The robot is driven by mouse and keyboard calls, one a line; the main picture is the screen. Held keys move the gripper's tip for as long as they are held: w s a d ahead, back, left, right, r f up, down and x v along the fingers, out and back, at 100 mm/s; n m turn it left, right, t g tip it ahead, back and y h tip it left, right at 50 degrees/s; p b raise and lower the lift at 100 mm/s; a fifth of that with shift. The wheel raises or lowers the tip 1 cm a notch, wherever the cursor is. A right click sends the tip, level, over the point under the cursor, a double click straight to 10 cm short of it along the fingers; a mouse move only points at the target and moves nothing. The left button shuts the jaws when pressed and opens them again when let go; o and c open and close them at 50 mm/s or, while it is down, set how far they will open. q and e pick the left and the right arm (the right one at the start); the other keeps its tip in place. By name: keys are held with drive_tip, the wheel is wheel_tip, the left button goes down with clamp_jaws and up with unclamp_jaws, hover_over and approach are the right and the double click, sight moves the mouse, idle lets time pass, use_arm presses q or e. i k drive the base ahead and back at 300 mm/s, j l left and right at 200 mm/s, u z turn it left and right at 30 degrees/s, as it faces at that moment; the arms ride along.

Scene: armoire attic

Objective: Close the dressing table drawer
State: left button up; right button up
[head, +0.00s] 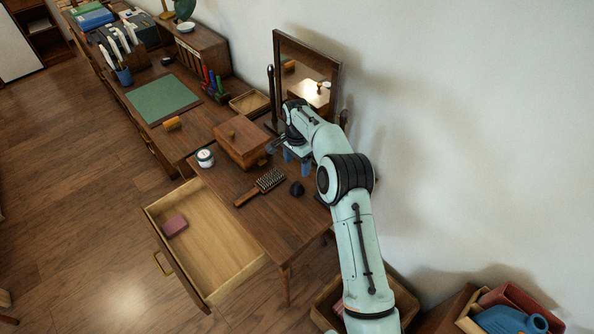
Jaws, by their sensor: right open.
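The dressing table (285,222) is a small brown wooden table with a tilted mirror (318,68) at its wall side. Its drawer (222,246) is pulled far out toward the lower left. The drawer's front, with a brass handle (161,264), faces away from the table. A pink block-like item (174,225) lies inside it. My right gripper (296,162) is open above the tabletop near the mirror, apart from the drawer and its handle. The arm partly hides the mirror side of the table. My left gripper is not in view.
A desk with a green mat (162,99) adjoins at upper left. Crates stand at lower right. Floor left of the drawer is clear.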

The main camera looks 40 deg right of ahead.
sight(210, 257)
drive_tip(key=k, duration=1)
